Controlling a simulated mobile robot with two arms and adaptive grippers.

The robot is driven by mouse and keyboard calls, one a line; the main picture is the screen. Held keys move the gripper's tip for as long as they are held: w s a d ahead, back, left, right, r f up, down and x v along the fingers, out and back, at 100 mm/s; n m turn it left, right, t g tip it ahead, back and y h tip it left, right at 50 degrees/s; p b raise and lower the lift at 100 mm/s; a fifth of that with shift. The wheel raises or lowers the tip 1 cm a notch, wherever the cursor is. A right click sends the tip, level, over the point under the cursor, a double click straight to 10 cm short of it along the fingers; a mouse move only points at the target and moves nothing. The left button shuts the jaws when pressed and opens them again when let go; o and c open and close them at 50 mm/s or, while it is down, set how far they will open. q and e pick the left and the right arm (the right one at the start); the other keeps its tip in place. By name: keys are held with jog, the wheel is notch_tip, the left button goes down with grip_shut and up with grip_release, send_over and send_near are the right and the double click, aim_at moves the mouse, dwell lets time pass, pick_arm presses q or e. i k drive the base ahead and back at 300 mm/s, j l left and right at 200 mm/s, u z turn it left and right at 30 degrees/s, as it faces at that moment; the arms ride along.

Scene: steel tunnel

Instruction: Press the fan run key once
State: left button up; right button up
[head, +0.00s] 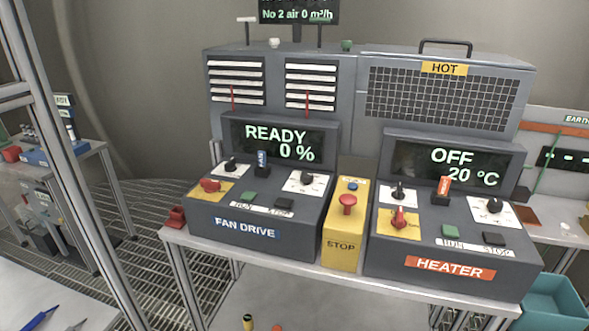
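The fan drive box (300,235) stands on the left of the bench, and its display (281,143) reads READY 0 %. A green key (249,197) sits on its sloped front, left of a black key (284,203). A white label strip (262,210) runs below both keys; its print is too small to read surely, but on the heater the matching labels look like RUN and STOP. Red (210,185) and black knobs and a blue-tagged FAN piece (262,163) stand above the keys. Neither of my grippers is in view.
A yellow STOP box (343,246) with a red mushroom button (347,203) stands right of the fan drive. Beyond it the heater box (452,235) reads OFF 20 °C, with its own green key (449,231). A metal post (65,160) rises at left.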

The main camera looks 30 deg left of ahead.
aim_at(248, 196)
jog(key=u, duration=1.25)
